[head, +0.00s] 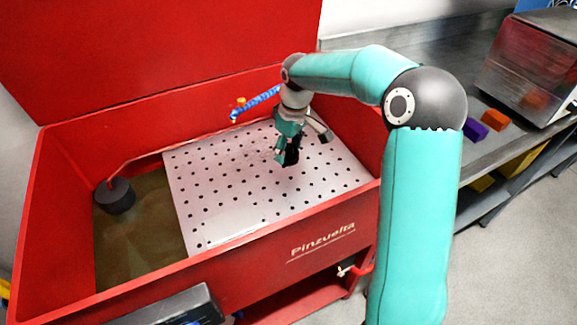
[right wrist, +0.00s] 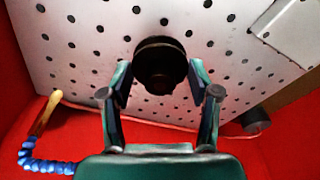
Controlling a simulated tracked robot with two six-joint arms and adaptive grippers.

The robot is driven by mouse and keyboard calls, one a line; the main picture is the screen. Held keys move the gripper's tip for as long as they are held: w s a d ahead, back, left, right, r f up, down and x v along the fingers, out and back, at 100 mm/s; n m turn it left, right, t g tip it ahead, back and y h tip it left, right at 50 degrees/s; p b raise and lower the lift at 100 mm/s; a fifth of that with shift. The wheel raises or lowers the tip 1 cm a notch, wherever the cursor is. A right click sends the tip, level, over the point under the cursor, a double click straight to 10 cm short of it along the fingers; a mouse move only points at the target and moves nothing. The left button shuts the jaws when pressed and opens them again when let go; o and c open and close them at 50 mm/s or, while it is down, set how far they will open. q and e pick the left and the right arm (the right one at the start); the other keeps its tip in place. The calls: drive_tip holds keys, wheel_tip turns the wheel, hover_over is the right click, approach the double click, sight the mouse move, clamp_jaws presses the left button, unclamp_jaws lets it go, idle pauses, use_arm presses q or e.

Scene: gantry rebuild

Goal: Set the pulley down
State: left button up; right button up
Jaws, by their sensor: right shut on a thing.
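The pulley (right wrist: 160,62) is a dark, round, stepped piece. In the right wrist view it sits between the two fingertips of my right gripper (right wrist: 160,80), which is shut on it. In the head view my right gripper (head: 287,152) points down over the white perforated plate (head: 215,205) inside the red tank. A dark shape (head: 292,151) at its fingertips seems to be the pulley, partly hidden by the fingers. I cannot tell whether the pulley touches the plate. My left gripper is not in view.
The red tank (head: 185,285) has raised walls and an upright lid behind. A black cylinder (head: 118,196) stands at its left, beside the plate. A blue segmented hose (head: 258,102) is at the back. Purple (head: 476,130) and orange (head: 494,119) blocks lie on the right bench. Most of the plate is bare.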

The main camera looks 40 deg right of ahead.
sight(288, 174)
drive_tip(key=shift+f, duration=3.05)
drive_tip(key=shift+f+b, duration=0.15)
drive_tip(key=shift+b, duration=0.2)
drive_tip(key=o, duration=1.4)
drive_tip(key=r, duration=0.4)
drive_tip(key=s+r+p, duration=0.1)
drive_tip(key=r, duration=0.7)
drive_tip(key=shift+s+d+r, duration=0.1)
drive_tip(key=shift+s, duration=0.15)
drive_tip(key=shift+r+p, duration=0.1)
drive_tip(key=shift+p, duration=0.2)
